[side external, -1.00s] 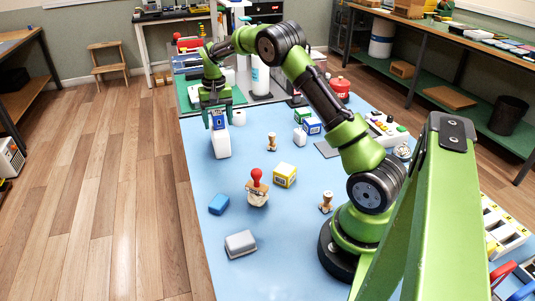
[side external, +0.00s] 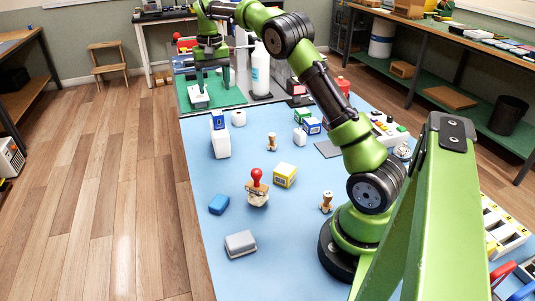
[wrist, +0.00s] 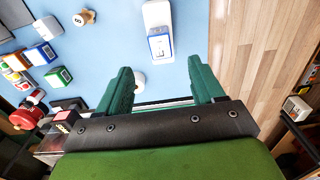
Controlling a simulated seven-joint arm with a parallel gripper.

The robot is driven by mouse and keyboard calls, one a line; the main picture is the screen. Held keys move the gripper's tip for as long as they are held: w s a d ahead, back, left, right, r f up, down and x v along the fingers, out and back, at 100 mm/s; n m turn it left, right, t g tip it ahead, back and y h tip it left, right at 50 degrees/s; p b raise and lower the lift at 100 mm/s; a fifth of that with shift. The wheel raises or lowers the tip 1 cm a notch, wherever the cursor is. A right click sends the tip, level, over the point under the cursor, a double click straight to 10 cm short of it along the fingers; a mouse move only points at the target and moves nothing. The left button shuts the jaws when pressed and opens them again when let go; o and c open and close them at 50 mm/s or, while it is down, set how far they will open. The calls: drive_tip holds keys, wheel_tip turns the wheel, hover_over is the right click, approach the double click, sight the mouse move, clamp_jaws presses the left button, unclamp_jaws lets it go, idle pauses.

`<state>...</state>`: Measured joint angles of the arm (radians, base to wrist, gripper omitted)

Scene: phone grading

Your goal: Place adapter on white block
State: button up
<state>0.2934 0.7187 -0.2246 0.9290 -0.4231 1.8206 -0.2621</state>
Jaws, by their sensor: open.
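A white block (side external: 220,145) stands on the blue table at the far left. A small blue adapter with a pale face (side external: 217,120) rests on its far end. In the wrist view the adapter (wrist: 160,43) sits against the end of the white block (wrist: 156,14), and the contact beneath it is hidden. My gripper (side external: 211,76) is open and empty, above and beyond the block, apart from the adapter. In the wrist view its green fingers (wrist: 163,80) are spread wide with nothing between them.
A white roll (side external: 238,118) stands beside the block. A white bottle (side external: 260,70) stands to the right of my gripper. A green mat (side external: 232,97) lies below it. Small boxes (side external: 312,126) and stamps (side external: 257,188) are spread over the table, with clear blue surface between.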

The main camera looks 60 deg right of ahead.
drive_tip(key=s+a+r+n+t+y, duration=0.1)
drive_tip(key=s+a+r+t, duration=0.1)
drive_tip(key=s+a+r, duration=0.4)
drive_tip(key=s+a+r+n+t, duration=0.25)
drive_tip(key=s+a, duration=0.25)
drive_tip(key=a, duration=0.3)
drive_tip(key=s+a+f+t, duration=0.1)
drive_tip(key=s+a+f, duration=0.1)
drive_tip(key=s+a, duration=0.3)
drive_tip(key=s+a+f+n+t+y, duration=0.1)
drive_tip(key=s+a+f, duration=0.2)
drive_tip(key=s, duration=0.6)
drive_tip(key=shift+s+a+t, duration=0.3)
drive_tip(key=shift+a+t, duration=0.05)
drive_tip(key=shift+a, duration=0.75)
